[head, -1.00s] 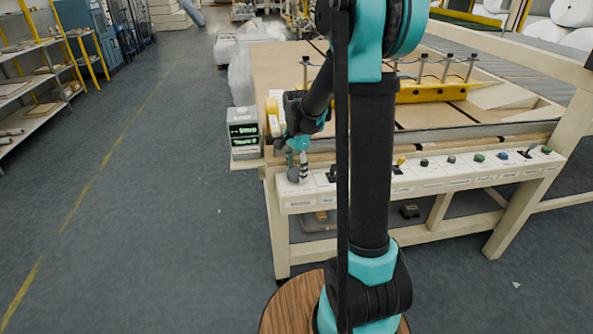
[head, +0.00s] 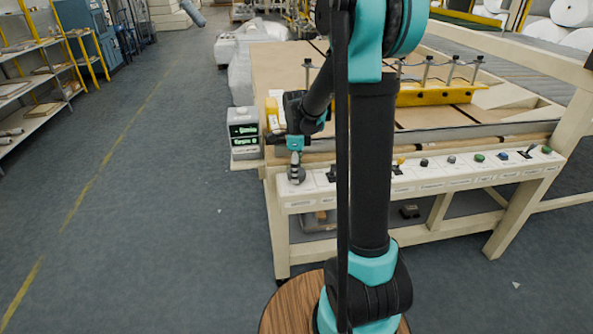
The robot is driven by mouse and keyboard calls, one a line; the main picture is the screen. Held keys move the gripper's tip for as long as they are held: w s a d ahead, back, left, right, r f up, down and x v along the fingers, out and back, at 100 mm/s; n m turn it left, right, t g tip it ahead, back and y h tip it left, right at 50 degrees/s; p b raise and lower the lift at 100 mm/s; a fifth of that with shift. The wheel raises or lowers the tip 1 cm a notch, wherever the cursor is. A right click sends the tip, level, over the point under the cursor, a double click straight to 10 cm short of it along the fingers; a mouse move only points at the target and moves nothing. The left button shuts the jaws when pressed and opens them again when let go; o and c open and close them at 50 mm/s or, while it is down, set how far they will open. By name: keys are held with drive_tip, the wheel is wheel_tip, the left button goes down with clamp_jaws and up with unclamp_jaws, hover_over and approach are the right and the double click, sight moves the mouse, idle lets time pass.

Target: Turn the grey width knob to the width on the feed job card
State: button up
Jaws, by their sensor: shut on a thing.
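The grey width knob (head: 296,178) sits at the left end of the pale control strip on the front of the machine table. It is small and partly covered by my gripper (head: 296,171), which points down onto it from above. My gripper is shut on the knob. The knob's pointer and the scale around it are too small to read. The small grey display box (head: 243,135) left of the strip shows two lines of green text, too blurred to read surely. I cannot make out the feed job card.
The control strip (head: 440,181) carries several other knobs and switches, including green (head: 479,157) and blue (head: 502,155) ones, right of my arm. A yellow bar (head: 440,93) with metal posts stands on the table. The floor to the left is clear.

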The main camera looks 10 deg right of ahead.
idle(0.3)
drive_tip(key=o, duration=0.9)
drive_tip(key=shift+r, duration=0.1)
wheel_tip(320, 180, up, 12)
idle(0.8)
